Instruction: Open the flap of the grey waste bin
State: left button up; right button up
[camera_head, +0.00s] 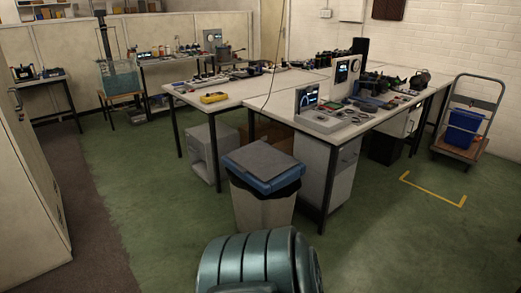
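The grey waste bin (262,208) stands on the green floor near the middle of the view, in front of the near end of the workbench. Its body is pale grey and narrows towards the floor. A black liner edge shows below its blue lid frame. The dark grey flap (262,162) lies flat across the top and looks closed. The inside of the bin is hidden. Neither of my grippers is in view.
A long workbench (234,91) with instruments stands behind the bin, a drawer unit (343,170) beneath its near end. A tall cabinet (28,190) stands left. A trolley (458,151) with a blue crate (464,128) is at right. Green floor is clear left and right of the bin.

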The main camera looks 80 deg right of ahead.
aim_at(264, 162)
jog(key=z, duration=2.65)
jog(key=i+j+z, duration=0.1)
jog(key=z, duration=0.25)
jog(key=j+z, duration=0.15)
jog(key=z, duration=0.2)
jog(key=i+j+z, duration=0.1)
jog(key=z, duration=0.25)
jog(key=j, duration=0.1)
